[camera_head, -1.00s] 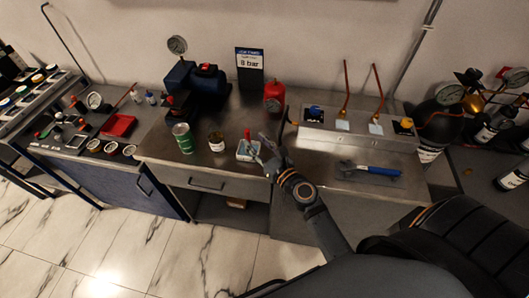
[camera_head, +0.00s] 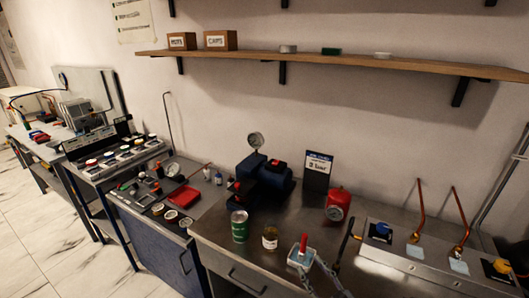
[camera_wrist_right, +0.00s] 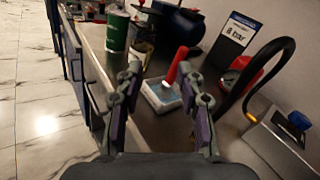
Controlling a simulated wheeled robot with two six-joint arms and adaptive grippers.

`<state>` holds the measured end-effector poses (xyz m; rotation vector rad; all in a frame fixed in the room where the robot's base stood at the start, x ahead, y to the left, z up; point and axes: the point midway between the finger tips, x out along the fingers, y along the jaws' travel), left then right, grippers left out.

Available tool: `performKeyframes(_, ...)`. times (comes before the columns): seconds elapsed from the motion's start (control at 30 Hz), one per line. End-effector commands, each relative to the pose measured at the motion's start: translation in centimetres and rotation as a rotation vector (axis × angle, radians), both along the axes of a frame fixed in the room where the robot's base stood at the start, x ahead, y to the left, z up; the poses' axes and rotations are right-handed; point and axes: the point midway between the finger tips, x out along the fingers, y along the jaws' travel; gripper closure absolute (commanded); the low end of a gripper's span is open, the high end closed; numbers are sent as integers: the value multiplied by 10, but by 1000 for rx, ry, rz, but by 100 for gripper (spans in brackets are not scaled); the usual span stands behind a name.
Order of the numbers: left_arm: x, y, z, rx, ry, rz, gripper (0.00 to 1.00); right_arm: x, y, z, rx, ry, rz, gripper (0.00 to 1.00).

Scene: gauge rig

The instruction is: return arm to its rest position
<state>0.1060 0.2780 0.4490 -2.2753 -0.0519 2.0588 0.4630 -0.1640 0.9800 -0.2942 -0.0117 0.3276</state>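My right gripper (camera_wrist_right: 162,74) is open in the right wrist view, its two fingers apart with nothing held between them. In the head view my right gripper (camera_head: 326,274) shows only in part at the bottom edge, beside the white tray (camera_head: 292,258) on the steel bench (camera_head: 225,245). I cannot tell whether it touches the tray. The rest of the right arm is out of the picture. My left arm and gripper are not in view.
A black hooked hose (camera_wrist_right: 258,70) rises to the gripper's right. A shelf (camera_head: 350,60) runs above the bench.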

Motion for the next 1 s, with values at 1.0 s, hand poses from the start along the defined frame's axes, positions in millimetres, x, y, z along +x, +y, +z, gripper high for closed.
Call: performKeyframes(1.0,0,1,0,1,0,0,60,-137,-90,-244,-2240,-91,1710,62)
